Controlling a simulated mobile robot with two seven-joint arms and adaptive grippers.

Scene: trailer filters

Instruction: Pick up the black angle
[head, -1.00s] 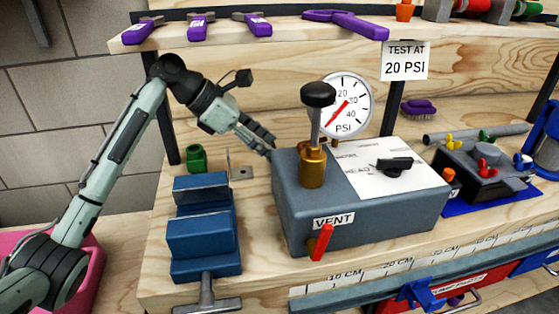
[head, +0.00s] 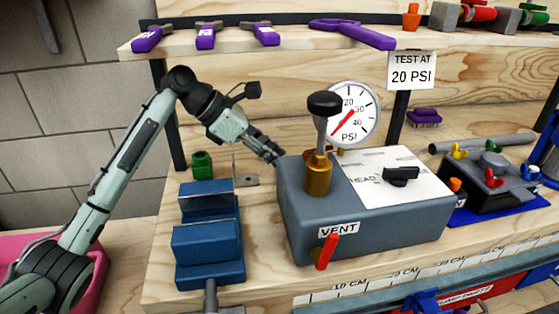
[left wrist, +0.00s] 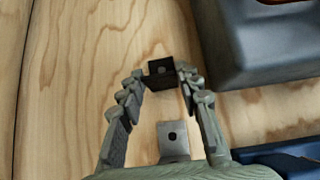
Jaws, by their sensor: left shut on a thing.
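The black angle (left wrist: 161,68) is a small dark bracket with a hole, seen in the left wrist view between my left fingertips. My left gripper (left wrist: 162,76) is shut on it, one finger on each side. In the head view my left gripper (head: 277,158) reaches down behind the back left corner of the blue-grey test box; the black angle cannot be made out there. A second angle, grey metal (left wrist: 173,142), lies nearer the palm in the left wrist view. It also stands behind the vise in the head view (head: 246,180). My right gripper is not in view.
The test box (head: 370,240) stands close to the right of my left gripper. A blue vise (head: 208,245) and a green part (head: 202,166) are to its left. A shelf (head: 290,46) with purple tools runs above. Bare wood (left wrist: 90,40) lies left of the fingers.

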